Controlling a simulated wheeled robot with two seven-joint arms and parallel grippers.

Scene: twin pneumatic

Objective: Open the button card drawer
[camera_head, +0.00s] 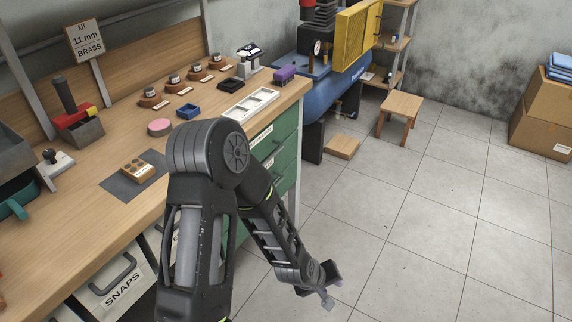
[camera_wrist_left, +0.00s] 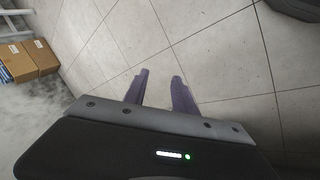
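Green drawers (camera_head: 284,130) are set in the right end of the workbench in the head view. Their fronts carry pale labels (camera_head: 262,135) too small to read. My left arm hides part of them, and I cannot tell which is the button card drawer. A drawer front labelled SNAPS (camera_head: 120,290) with a dark handle shows at the lower left. My left gripper (camera_head: 327,290) hangs over the floor, right of the bench and apart from the drawers. In the left wrist view its two purple fingers (camera_wrist_left: 161,77) are apart, with only floor tiles between them. My right gripper is not in view.
A blue compressor tank (camera_head: 335,98), a stool (camera_head: 400,106) and cardboard boxes (camera_head: 543,118) stand beyond. The tiled floor (camera_head: 440,220) on the right is clear.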

